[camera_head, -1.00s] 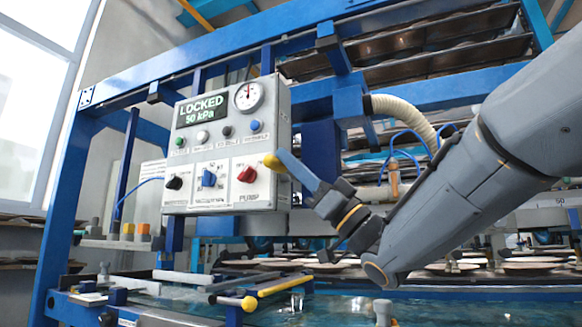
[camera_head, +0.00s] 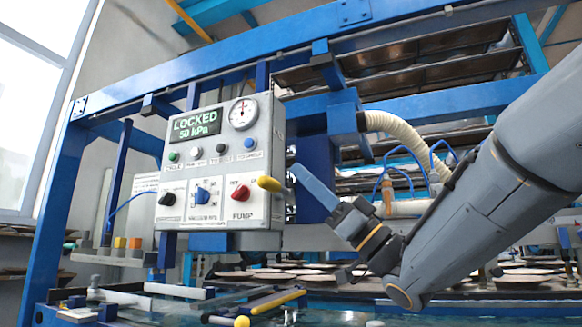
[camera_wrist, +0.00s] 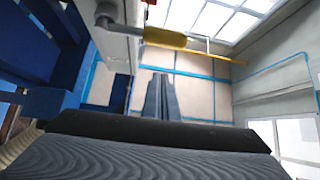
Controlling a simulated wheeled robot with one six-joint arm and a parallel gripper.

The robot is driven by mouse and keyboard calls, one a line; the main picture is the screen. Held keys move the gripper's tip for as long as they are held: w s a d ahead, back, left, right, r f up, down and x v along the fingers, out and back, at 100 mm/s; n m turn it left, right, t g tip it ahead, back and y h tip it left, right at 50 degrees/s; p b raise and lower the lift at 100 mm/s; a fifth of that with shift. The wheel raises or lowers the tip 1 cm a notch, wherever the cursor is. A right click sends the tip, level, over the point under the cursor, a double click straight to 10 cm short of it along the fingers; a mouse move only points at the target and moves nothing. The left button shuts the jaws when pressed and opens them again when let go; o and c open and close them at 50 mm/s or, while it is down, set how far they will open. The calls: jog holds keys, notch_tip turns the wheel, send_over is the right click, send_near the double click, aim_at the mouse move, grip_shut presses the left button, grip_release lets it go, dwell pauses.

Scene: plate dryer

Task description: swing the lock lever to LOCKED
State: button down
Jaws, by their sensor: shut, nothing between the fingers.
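The control box (camera_head: 178,155) carries a green display (camera_head: 195,124) reading "LOCKED 50 kPa". The lock lever appears to be the yellow handle (camera_head: 271,184) at the box's right edge. In the wrist view the yellow handle (camera_wrist: 165,38) lies sideways on a grey arm (camera_wrist: 112,18) coming from the box, above my fingers. My gripper (camera_head: 296,168) is to the right of the handle, its tips slightly higher in the head view. Its blue-grey fingers (camera_wrist: 160,78) are together and empty. A gap shows between fingers and handle.
Knobs, buttons and a gauge (camera_head: 242,113) cover the box front. A cream hose (camera_head: 410,135) and a blue frame beam (camera_head: 318,165) stand behind my gripper. Below are plate racks and another yellow-ended bar (camera_head: 278,301). Room between handle and gripper looks clear.

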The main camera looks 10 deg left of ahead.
jog(key=v, duration=0.6)
jog(key=shift+s+r, duration=0.1)
jog(key=shift+s, duration=0.1)
jog(key=shift+t, duration=0.3)
